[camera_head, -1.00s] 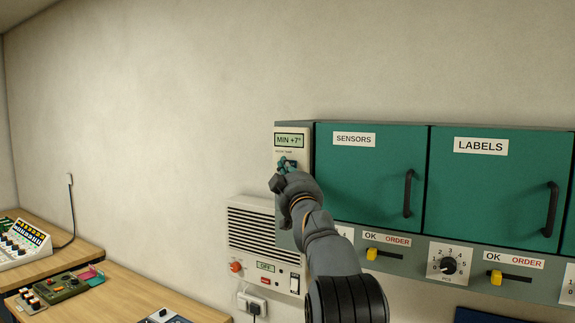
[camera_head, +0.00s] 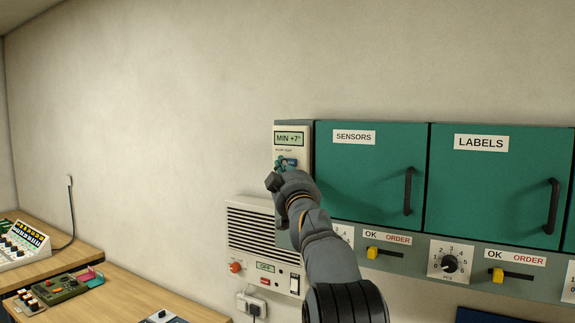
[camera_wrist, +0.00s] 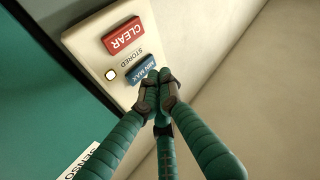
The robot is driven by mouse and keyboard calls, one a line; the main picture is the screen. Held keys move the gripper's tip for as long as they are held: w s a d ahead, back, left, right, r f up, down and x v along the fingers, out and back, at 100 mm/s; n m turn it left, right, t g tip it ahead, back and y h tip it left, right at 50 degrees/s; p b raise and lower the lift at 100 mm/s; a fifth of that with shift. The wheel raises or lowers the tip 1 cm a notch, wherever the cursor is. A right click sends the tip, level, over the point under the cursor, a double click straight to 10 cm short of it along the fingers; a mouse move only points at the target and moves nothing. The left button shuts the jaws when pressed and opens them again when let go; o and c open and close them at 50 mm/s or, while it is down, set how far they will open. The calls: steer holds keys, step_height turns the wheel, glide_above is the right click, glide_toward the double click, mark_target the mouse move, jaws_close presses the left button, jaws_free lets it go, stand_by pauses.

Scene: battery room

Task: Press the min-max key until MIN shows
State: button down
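The thermometer unit (camera_head: 307,134) is on the wall at the left end of the green cabinets. Its display (camera_head: 289,139) reads MIN +7°. In the wrist view its face shows a red CLEAR key (camera_wrist: 123,36), the word STORED, a small pale light (camera_wrist: 110,74) and a blue min-max key (camera_wrist: 139,68). The fingers partly cover the blue key's label. The blue key also shows in the head view (camera_head: 292,162). My gripper (camera_wrist: 158,80) has its fingertips together, empty, at the blue key's lower edge. I cannot tell whether they touch it.
Green cabinets labelled SENSORS (camera_head: 370,175) and LABELS (camera_head: 490,185) stand to the right, with black handles. A vented white heater box (camera_head: 250,228) is below the unit. Benches with devices (camera_head: 65,288) are at lower left.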

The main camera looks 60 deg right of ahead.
steer(key=a+b, duration=0.4)
steer(key=a, duration=0.1)
steer(key=shift+s, duration=0.2)
steer(key=shift+d, duration=0.1)
stand_by(0.5)
steer(key=d+p, duration=0.1)
steer(key=p, duration=0.2)
steer(key=shift+w+d+r, duration=0.1)
steer(key=shift+r, duration=0.1)
steer(key=a+b, duration=0.2)
steer(key=a, duration=0.1)
steer(key=a+b, duration=0.1)
steer(key=a, duration=0.1)
steer(key=shift+s+a+f+b, duration=0.1)
steer(key=shift+s+f+b, duration=0.15)
steer(key=shift+b, duration=0.1)
